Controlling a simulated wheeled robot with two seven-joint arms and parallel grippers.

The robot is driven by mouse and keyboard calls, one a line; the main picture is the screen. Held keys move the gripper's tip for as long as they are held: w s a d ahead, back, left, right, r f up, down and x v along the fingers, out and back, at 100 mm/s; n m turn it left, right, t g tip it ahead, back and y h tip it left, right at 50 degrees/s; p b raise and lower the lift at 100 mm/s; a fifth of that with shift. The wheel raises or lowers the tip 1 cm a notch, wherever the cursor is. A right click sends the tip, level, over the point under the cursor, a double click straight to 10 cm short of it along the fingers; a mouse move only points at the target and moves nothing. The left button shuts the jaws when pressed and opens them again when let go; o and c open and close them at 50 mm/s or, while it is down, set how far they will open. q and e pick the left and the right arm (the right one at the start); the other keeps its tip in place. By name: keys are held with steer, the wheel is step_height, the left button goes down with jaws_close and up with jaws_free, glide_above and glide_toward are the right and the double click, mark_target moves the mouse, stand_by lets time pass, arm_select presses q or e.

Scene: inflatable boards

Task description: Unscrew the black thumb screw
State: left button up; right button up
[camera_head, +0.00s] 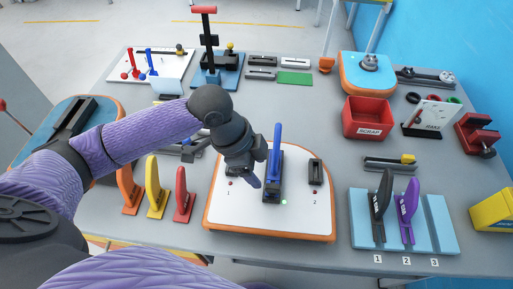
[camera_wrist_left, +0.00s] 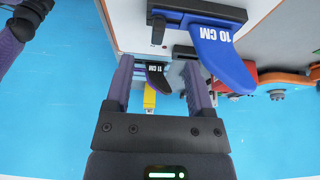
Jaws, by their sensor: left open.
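A white board (camera_head: 225,210) with an orange edge carries a black fin box (camera_head: 270,193) with a blue fin (camera_head: 276,150) standing in it. My left gripper (camera_head: 255,180) is just left of this box in the head view. Its fingers (camera_wrist_left: 157,88) are open in the left wrist view, with nothing visibly held. There the box (camera_wrist_left: 205,10) and the blue fin marked 10 CM (camera_wrist_left: 220,50) appear beyond the fingers. A small black peg (camera_wrist_left: 158,30) projects beside the box; it may be the thumb screw, but I cannot tell. My right gripper is out of view.
A second small black box (camera_head: 315,171) stands on the board's right. Orange, yellow and red fins (camera_head: 155,190) stand to the left. A blue stand (camera_head: 442,225) holds black and purple fins at the right. A red scrap bin (camera_head: 367,118) is behind.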

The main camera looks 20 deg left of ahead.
mark_target(269, 185)
arm_select(q)
steer(key=b+x, duration=0.2)
steer(key=x, duration=0.5)
steer(key=shift+s+d+f, duration=0.1)
steer(key=shift+d+f, duration=0.05)
steer(key=shift+f, duration=0.15)
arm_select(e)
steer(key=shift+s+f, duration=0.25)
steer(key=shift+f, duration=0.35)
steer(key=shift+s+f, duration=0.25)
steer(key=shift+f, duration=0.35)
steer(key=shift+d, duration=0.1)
arm_select(q)
jaws_close()
steer(key=c, duration=0.7)
jaws_free()
jaws_close()
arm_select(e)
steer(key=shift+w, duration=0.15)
